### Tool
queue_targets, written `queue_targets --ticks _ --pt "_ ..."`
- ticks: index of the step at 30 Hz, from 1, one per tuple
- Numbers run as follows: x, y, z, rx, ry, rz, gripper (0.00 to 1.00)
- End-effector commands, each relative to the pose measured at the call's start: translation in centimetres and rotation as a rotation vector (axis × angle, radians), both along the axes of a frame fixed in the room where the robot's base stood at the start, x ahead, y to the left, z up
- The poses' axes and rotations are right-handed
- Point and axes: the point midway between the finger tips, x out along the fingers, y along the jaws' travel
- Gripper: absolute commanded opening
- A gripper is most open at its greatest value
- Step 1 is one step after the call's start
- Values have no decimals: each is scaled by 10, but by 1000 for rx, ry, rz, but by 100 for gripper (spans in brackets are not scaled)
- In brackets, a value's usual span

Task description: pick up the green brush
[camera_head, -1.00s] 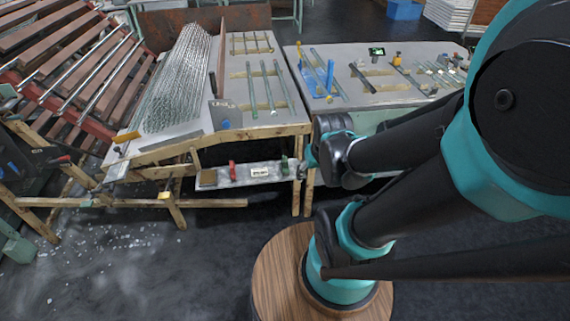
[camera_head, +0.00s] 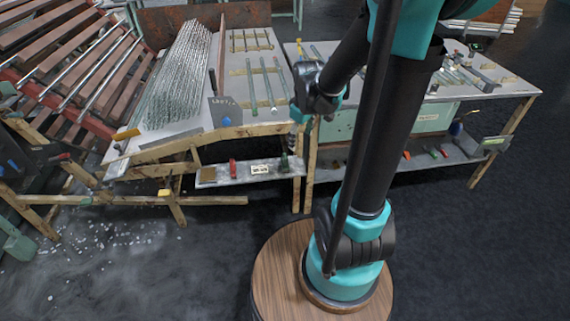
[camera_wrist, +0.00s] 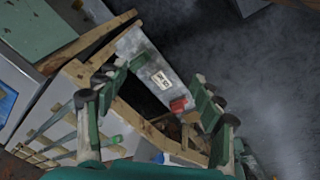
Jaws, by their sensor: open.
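A green object that looks like the green brush (camera_head: 284,163) lies at the right end of a low grey shelf under the left table's front edge. It also shows in the wrist view (camera_wrist: 144,63), between my fingers in the picture and nearer the left one. My gripper (camera_head: 297,117) is above that shelf, near the corner where the two tables meet. In the wrist view my gripper (camera_wrist: 162,82) is open, with two spread green fingers and nothing between them. It is apart from the brush; the exact height gap is hard to tell.
A white label (camera_head: 259,169) and a red object (camera_head: 232,170) share the low shelf (camera_head: 207,177). Wooden legs and rails frame it. The right table's lower shelf holds small red and green objects (camera_head: 431,152).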

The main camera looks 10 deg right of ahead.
Motion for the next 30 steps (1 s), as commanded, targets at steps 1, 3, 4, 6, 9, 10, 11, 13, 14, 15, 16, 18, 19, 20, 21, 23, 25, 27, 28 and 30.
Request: queue_targets --ticks 1,3,4,6,9,10,11,13,14,15,16,18,19,20,21,23,25,27,28,30 --pt "19 3 -1 -13 16 66 67" --pt "40 6 -5 -31 39 169 67" --pt "49 7 -7 -39 49 214 67" --pt "70 11 -12 -54 72 317 67" --pt "100 16 -23 -73 105 465 67" --pt "108 17 -26 -77 116 509 67" --pt "116 19 -30 -81 124 551 67" --pt "133 23 -39 -88 144 644 67" --pt "139 24 -43 -90 151 679 67" --pt "146 26 -47 -93 159 722 67" --pt "151 27 -50 -93 165 751 67" --pt "160 29 -56 -96 176 806 67" --pt "162 30 -58 -96 179 823 67" --pt "165 30 -60 -97 181 838 67" --pt "167 31 -62 -97 184 853 67" --pt "168 31 -66 -97 187 867 67" --pt "169 31 -73 -98 188 872 67" --pt "169 31 -83 -98 188 871 67" --pt "169 31 -89 -98 188 871 67" --pt "169 31 -103 -98 188 871 67"
